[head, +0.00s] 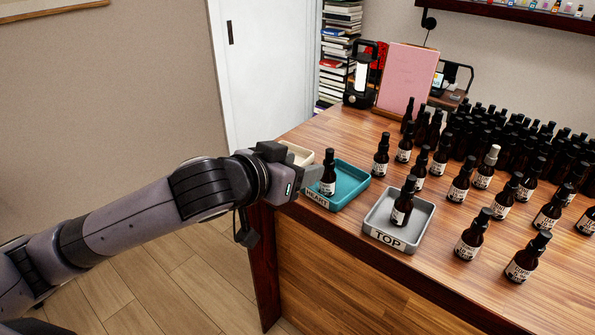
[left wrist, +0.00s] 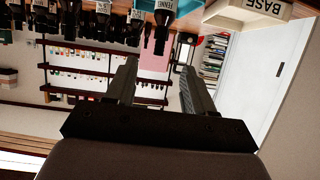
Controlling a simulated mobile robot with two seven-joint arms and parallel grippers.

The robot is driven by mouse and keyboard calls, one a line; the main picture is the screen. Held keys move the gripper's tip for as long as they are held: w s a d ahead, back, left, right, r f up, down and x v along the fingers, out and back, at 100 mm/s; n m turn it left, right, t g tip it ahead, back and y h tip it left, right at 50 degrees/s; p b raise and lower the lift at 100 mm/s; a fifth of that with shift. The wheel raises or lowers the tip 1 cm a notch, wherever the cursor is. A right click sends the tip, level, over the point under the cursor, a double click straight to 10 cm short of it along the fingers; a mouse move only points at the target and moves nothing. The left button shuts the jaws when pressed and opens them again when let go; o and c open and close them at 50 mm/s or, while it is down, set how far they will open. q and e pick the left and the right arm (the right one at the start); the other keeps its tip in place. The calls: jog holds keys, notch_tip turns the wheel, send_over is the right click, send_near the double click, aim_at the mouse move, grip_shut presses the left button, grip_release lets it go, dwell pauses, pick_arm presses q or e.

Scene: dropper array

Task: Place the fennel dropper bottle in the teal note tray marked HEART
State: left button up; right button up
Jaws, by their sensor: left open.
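The teal tray marked HEART (head: 350,197) sits near the table's left edge. A dark dropper bottle (head: 328,175) stands upright in it; in the left wrist view, which is upside down, this bottle (left wrist: 162,22) has a label that appears to read FENNEL. A bit of the teal tray (left wrist: 186,4) shows behind it. My left gripper (head: 308,181) is at the tray's left side, just left of the bottle. In the left wrist view its fingers (left wrist: 157,77) are spread, with nothing held between them and the bottle beyond their tips. My right gripper is out of view.
A grey tray marked TOP (head: 421,228) holds another dark bottle (head: 402,203). A cream tray marked BASE (left wrist: 250,12) is partly hidden behind my gripper in the head view. Many similar bottles crowd the table's right and back. A pink board (head: 407,78) and lantern (head: 361,80) stand behind.

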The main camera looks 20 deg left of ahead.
pick_arm(q)
jog(key=shift+s+a+r, duration=0.1)
jog(key=shift+s, duration=0.1)
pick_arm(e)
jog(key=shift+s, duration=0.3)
pick_arm(q)
notch_tip(320, 180, down, 10)
jog(key=s+d+h, duration=0.1)
jog(key=s+d, duration=0.1)
jog(key=d, duration=0.1)
jog(key=s+a+f+g+y, duration=0.1)
jog(key=s+a+f, duration=0.3)
jog(key=s+f, duration=0.5)
jog(key=s+a+f+n+g+y, duration=0.1)
jog(key=s+a+f, duration=0.3)
jog(key=s+f, duration=0.6)
notch_tip(320, 180, down, 4)
jog(key=shift+f+y, duration=0.15)
jog(key=shift+y, duration=0.45)
